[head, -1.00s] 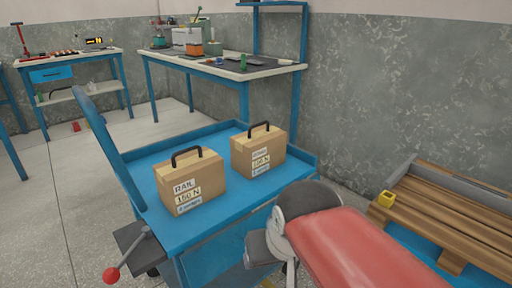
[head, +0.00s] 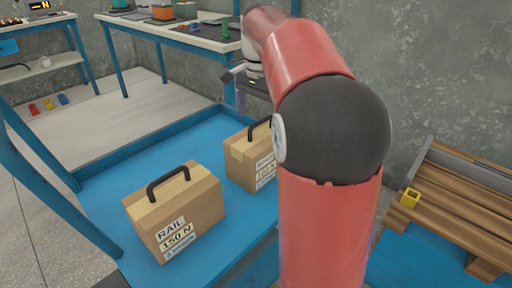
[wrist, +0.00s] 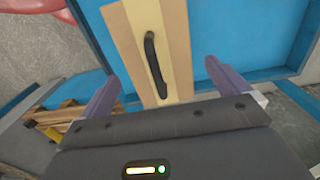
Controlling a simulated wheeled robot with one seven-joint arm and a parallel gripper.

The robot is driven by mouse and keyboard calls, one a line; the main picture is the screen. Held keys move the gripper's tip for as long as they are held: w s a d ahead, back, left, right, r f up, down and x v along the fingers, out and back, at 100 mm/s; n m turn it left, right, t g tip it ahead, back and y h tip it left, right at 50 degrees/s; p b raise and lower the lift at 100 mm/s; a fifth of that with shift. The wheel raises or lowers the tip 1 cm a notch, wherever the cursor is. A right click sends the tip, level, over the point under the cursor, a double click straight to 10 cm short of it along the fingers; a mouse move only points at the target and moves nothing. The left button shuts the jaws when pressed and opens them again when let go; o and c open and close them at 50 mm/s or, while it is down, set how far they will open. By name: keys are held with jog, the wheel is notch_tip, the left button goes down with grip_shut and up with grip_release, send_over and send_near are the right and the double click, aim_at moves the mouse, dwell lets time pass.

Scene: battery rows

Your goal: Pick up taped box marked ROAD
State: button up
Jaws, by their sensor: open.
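A taped cardboard box with a black handle, the right one of two (head: 240,168), stands on the blue cart top. My arm covers part of it and its label is too small and partly hidden to read. The left box (head: 178,212) is marked RAIL 150 N and has a black handle too. My gripper (head: 243,90) is above and behind the right box. In the wrist view my open gripper (wrist: 161,70) has its fingers apart, with a taped box (wrist: 124,45) and its handle (wrist: 154,62) between and beyond them. It appears to be the right box.
The blue cart (head: 130,170) has a raised rim and bare room around the boxes. A workbench (head: 170,28) stands behind. A speckled wall (head: 430,80) is behind.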

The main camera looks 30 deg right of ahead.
aim_at(261, 134)
jog(key=f, duration=0.6)
jog(key=shift+s+d+f+b, duration=0.15)
jog(key=shift+d+f+b, duration=0.1)
jog(key=shift+b, duration=0.15)
jog(key=shift+a, duration=0.1)
jog(key=c, duration=1.7)
jog(key=shift+r, duration=0.15)
jog(key=shift+c, duration=0.3)
